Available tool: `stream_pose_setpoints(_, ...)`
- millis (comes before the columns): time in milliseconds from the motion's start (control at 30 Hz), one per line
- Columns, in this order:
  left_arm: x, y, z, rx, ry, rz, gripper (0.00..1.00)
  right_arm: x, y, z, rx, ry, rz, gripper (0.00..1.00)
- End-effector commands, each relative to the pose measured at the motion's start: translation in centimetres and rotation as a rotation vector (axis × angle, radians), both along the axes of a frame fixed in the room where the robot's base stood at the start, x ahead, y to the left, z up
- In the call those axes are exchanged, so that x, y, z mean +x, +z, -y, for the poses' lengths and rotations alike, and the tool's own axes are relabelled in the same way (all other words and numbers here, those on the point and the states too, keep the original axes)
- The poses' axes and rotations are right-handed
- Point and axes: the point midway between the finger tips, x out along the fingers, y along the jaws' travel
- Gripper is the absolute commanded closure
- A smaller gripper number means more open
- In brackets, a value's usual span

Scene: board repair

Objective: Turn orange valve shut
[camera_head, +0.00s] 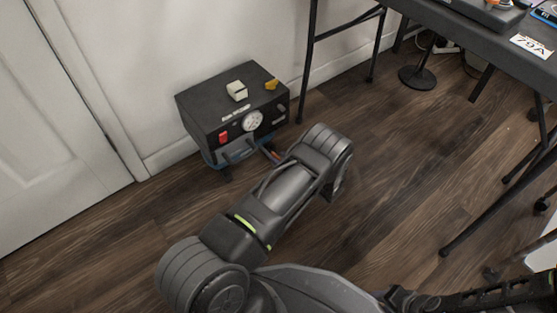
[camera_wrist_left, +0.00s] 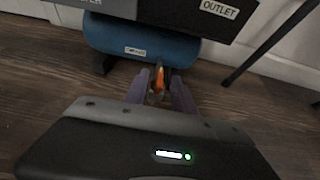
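The orange valve (camera_wrist_left: 158,78) is at the front of the blue tank (camera_wrist_left: 140,45) under a black compressor box (camera_head: 235,105). In the head view a small bit of orange (camera_head: 275,154) shows low at the box's right, partly hidden by my left arm. My left gripper (camera_wrist_left: 159,88) is open in the wrist view, with one finger on each side of the orange valve. I cannot tell whether the fingers touch it. In the head view my left forearm hides most of that gripper. My right gripper is not in view.
The box has a red switch (camera_head: 223,137) and a round gauge (camera_head: 253,120), with two small items on top. It stands on the wood floor by the white wall. A dark table (camera_head: 480,35) with thin legs is at the right. Floor between them is clear.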

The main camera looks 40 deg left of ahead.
Motion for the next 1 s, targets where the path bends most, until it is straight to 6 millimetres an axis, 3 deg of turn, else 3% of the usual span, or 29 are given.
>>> stream_pose_setpoints(167,0.5,-0.7,-1.5,0.000,0.001,0.002,0.69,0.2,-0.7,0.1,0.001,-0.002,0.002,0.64)
stream_pose_setpoints(467,0.5,-0.6,-1.6,0.000,0.000,0.001,0.70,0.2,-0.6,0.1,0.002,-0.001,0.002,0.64)
stream_pose_setpoints(833,0.5,-0.6,-1.6,0.000,0.000,0.001,1.00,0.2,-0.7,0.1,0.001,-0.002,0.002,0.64)
stream_pose_setpoints(1000,0.5,-0.7,-1.6,0.000,0.000,0.001,1.00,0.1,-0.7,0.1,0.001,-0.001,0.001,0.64)
